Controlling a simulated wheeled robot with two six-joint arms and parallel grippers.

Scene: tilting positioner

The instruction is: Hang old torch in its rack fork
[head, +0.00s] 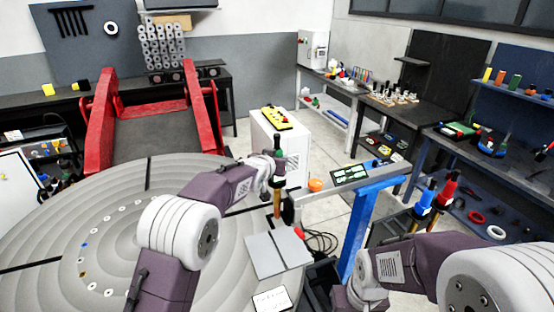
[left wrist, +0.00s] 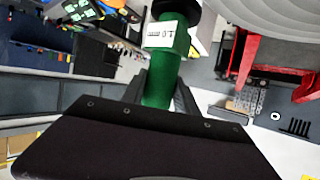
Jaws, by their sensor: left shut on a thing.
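My left gripper (head: 277,172) is shut on a green torch (head: 279,142), whose coppery lower end points down. It is held roughly upright, above the floor near the left end of the blue-legged stand. A blue torch (head: 425,198) and a red torch (head: 447,190) stand upright at the right, apart from the held one. Their support and any free fork are not clear. My right gripper is not in view; only its arm shows.
A blue-legged stand (head: 358,232) with a grey top carries an orange cap (head: 315,185) and a green panel (head: 350,174). A grey plate (head: 277,254) lies below the held torch. A large round table (head: 110,185) fills the left. A white cabinet (head: 290,150) stands behind.

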